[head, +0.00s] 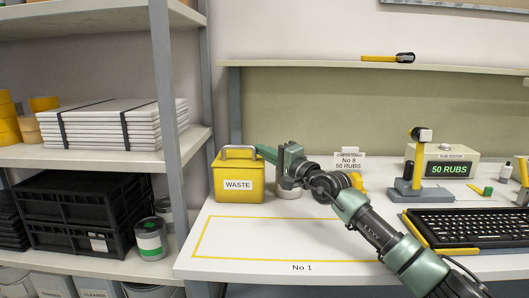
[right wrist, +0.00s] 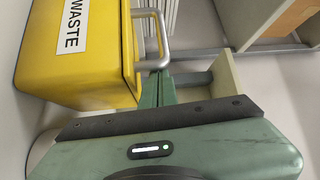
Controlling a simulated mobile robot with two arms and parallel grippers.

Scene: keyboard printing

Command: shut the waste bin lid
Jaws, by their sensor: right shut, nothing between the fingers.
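The yellow waste bin (head: 238,184), with a white WASTE label, stands upright at the back left of the white bench. A grey handle (head: 240,149) loops above its top. In the right wrist view the bin (right wrist: 75,70) appears turned sideways, with the handle (right wrist: 163,40) along its lid edge. The lid (right wrist: 128,45) looks down on the bin; I cannot tell whether it is fully shut. My right gripper (head: 261,149) is shut and empty, its fingertips close to the bin's top right edge and handle. Contact is unclear. My left gripper is not in view.
A rack post (head: 172,150) and shelves stand left of the bin. The yellow-outlined area (head: 270,235) in front is clear. A keyboard (head: 475,226) and rub tester (head: 441,163) are at right.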

